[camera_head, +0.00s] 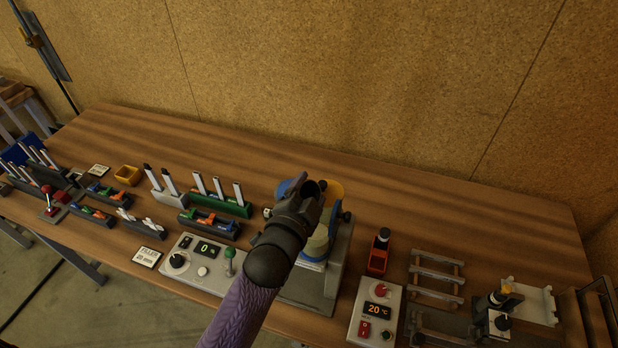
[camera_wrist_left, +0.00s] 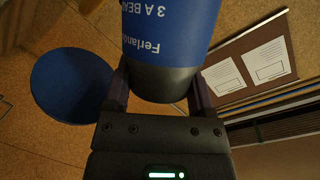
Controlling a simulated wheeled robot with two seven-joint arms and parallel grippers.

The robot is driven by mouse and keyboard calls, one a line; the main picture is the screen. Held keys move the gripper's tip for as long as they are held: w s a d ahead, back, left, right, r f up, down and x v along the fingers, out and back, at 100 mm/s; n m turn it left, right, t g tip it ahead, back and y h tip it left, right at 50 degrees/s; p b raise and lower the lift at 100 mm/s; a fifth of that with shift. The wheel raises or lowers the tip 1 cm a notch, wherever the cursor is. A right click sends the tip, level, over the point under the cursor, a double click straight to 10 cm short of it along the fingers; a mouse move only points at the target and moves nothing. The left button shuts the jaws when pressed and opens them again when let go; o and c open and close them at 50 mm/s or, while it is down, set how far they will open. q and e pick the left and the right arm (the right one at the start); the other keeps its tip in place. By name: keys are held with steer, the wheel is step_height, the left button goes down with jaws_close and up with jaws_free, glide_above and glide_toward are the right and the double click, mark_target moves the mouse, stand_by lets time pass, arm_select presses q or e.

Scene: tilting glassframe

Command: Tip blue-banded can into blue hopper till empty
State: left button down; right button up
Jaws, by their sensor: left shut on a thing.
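My left gripper (camera_wrist_left: 157,92) is shut on a can (camera_wrist_left: 170,35) with a broad blue band, white lettering and a dark grey end. The lettering appears upside down in the left wrist view. A flat round blue shape (camera_wrist_left: 70,85) lies left of the can there; I cannot tell whether it is the hopper. In the head view my left gripper (camera_head: 312,188) is over the grey stand (camera_head: 338,265) and hides much of it. The can's contents are hidden. My right gripper is not in view.
A control box with a green-knobbed lever (camera_head: 229,260) stands left of the stand. Racks and tool trays fill the left; the table's back strip is clear.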

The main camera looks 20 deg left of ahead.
arm_select(q)
step_height(320, 180, up, 5)
steer(key=n+g+h+p, duration=0.1)
steer(key=n+p, duration=0.2)
steer(key=p, duration=0.2)
steer(key=n+g+h+p, duration=0.1)
steer(key=n+p, duration=0.2)
steer(key=p, duration=0.2)
steer(key=shift+r+g, duration=0.2)
steer(key=shift+g, duration=0.2)
steer(key=shift+r+n+p, duration=0.2)
steer(key=shift+n+p, duration=0.1)
steer(key=shift+p, duration=0.2)
steer(key=shift+r+n+h, duration=0.2)
steer(key=shift+n+h, duration=0.2)
steer(key=shift+h, duration=0.1)
